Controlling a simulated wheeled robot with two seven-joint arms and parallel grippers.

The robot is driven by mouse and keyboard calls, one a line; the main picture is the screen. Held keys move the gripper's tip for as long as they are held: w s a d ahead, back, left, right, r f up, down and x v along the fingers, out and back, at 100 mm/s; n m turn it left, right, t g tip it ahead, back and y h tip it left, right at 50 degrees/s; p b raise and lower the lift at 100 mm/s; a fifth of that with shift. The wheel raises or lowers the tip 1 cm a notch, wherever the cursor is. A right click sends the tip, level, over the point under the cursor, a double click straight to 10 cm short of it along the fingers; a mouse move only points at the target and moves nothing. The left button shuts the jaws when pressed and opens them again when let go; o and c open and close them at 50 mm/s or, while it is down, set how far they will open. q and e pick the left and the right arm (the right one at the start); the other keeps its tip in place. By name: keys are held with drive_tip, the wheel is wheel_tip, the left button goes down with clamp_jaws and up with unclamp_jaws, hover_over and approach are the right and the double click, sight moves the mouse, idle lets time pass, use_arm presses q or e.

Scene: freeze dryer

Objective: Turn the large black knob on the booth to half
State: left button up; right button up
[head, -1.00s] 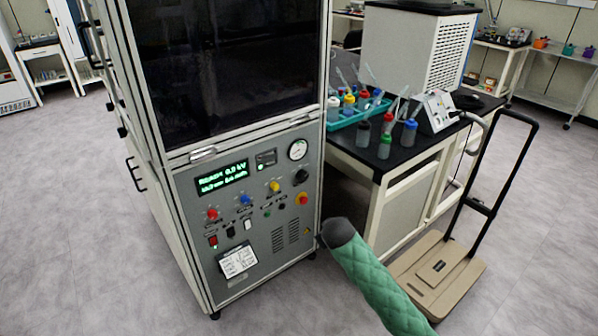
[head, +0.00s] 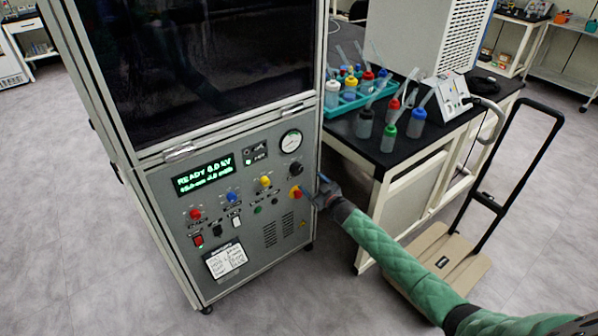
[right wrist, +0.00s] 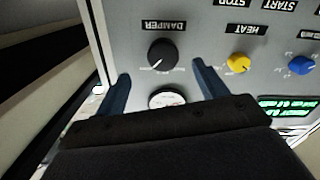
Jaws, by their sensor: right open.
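The large black knob (head: 295,169) is on the right side of the booth's grey front panel (head: 265,235), below the round gauge. In the right wrist view the picture is upside down, and the black knob (right wrist: 162,53) sits by an inverted DAMPER label, its pale mark pointing to the lower left. My right gripper (head: 322,190) is at the right edge of the panel, beside the knob and slightly lower. In the wrist view its two blue fingers (right wrist: 160,72) are open and apart, with the knob just beyond the gap between them. My left gripper is out of view.
A yellow knob (head: 265,181) and a blue knob (head: 232,197) are further left. A black-topped bench (head: 400,150) with bottles stands right of the booth. A hand cart (head: 440,258) is on the floor.

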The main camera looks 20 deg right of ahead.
sight(299, 172)
drive_tip(key=x, duration=0.4)
drive_tip(key=shift+w+a+r+p, duration=0.15)
drive_tip(key=shift+a+r+p, duration=0.15)
drive_tip(key=shift+p, duration=0.1)
drive_tip(key=shift+x, duration=1)
drive_tip(key=shift+w+f, duration=0.15)
drive_tip(key=shift+w, duration=0.15)
drive_tip(key=shift+w+a, duration=0.2)
drive_tip(key=shift+w, duration=0.15)
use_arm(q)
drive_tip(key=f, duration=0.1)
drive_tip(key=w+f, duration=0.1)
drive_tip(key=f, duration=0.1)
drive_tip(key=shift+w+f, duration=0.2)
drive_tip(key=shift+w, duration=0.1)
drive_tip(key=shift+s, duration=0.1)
